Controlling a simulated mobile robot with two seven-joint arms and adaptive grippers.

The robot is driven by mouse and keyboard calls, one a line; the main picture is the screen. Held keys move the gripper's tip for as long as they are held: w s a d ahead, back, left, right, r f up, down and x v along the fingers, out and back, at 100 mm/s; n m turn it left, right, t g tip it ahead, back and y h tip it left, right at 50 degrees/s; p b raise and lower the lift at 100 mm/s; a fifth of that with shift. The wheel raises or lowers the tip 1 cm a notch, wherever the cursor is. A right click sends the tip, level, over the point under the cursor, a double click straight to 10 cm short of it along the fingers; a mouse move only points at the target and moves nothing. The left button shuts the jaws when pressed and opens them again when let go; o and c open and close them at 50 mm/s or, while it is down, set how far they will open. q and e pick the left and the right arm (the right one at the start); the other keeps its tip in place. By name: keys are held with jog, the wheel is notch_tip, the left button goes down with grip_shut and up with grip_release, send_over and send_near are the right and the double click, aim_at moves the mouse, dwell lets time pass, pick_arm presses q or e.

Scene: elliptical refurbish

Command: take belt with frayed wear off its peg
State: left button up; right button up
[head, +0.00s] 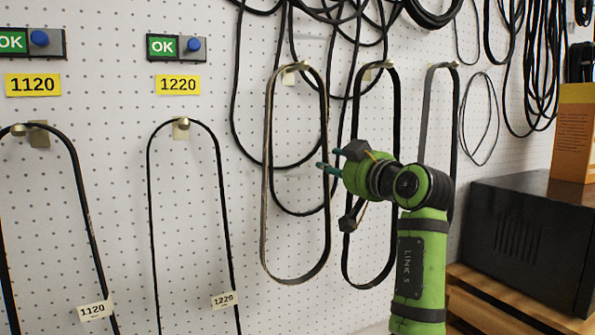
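Several black belts hang from pegs on the white pegboard. The belt in the middle (266,190) has pale, ragged-looking edges, which look like fraying, and hangs over a peg (290,75). Whether the tips touch the strand cannot be told. My gripper and green arm partly cover the belts to the right (396,110).
Belts tagged 1120 (96,310) and 1220 (225,300) hang at left, under yellow labels and OK signs (163,46). Loose black loops (236,80) hang above and behind. A dark box (520,235) stands on a wooden shelf (500,305) at right, with an orange carton (574,135) on it.

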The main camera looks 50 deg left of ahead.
pick_arm(q)
jog(key=p+x, duration=0.1)
jog(key=x, duration=0.2)
jog(key=shift+a, duration=0.3)
jog(key=shift+f, duration=0.1)
jog(key=shift+d, duration=0.2)
jog(key=c, duration=0.7)
grip_shut()
pick_arm(e)
jog(key=shift+w+a+r, duration=0.15)
jog(key=shift+a+r, duration=0.8)
jog(key=shift+r, duration=0.2)
jog(key=shift+f, duration=0.1)
